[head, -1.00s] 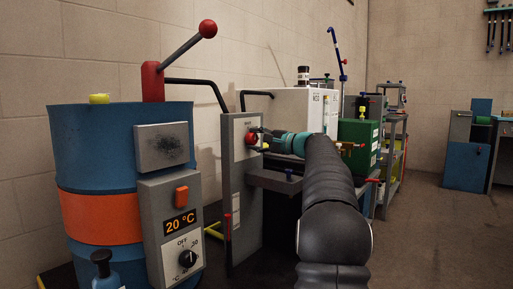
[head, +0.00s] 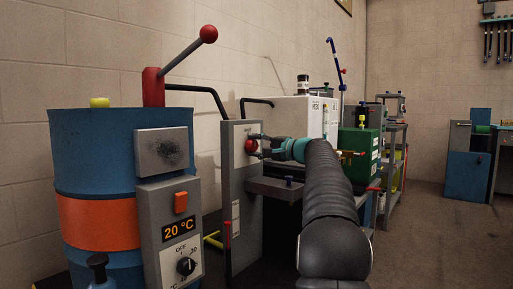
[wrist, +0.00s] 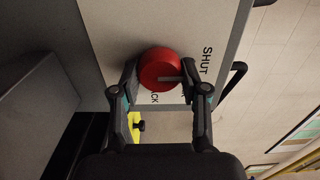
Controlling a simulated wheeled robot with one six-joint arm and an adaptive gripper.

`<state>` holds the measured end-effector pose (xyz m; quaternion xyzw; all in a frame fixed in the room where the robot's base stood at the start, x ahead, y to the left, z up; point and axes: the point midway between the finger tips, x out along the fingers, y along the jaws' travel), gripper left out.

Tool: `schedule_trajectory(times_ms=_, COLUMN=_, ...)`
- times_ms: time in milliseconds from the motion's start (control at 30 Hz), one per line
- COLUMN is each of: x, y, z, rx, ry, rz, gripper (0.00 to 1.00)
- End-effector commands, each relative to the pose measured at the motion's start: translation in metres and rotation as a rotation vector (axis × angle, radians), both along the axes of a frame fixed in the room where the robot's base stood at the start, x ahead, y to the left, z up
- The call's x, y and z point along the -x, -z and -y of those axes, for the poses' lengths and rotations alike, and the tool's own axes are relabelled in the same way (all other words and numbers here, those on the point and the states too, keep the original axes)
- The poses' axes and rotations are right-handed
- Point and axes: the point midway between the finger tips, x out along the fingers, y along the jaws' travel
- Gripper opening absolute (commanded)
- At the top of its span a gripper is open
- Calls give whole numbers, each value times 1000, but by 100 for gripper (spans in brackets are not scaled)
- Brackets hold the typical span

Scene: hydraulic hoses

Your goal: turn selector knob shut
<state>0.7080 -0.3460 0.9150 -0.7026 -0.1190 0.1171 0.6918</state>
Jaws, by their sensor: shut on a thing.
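The red selector knob (wrist: 160,66) sits on a grey panel (wrist: 110,22) in the wrist view.
A grey shelf (head: 283,187) juts out below the knob. Left stands a blue drum (head: 95,150) with a red-knobbed lever (head: 208,33) and a 20 °C control box (head: 165,215). A green box (head: 362,143) stands right of my arm. The floor at right is open.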

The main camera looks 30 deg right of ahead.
Motion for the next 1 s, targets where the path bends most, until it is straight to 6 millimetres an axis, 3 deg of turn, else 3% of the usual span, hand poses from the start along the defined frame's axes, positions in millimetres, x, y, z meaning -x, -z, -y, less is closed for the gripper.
schedule_trajectory(times_ms=33, x=0, y=0, z=0, rx=1, ry=-1, rz=-1, gripper=52)
schedule_trajectory(times_ms=100, x=0, y=0, z=0, rx=1, ry=-1, rz=-1, gripper=69)
schedule_trajectory(times_ms=533, x=7, y=0, z=3, rx=-1, ry=1, rz=0, gripper=70)
schedule_trajectory(times_ms=1000, x=87, y=0, z=31, rx=-1, ry=2, rz=0, gripper=70)
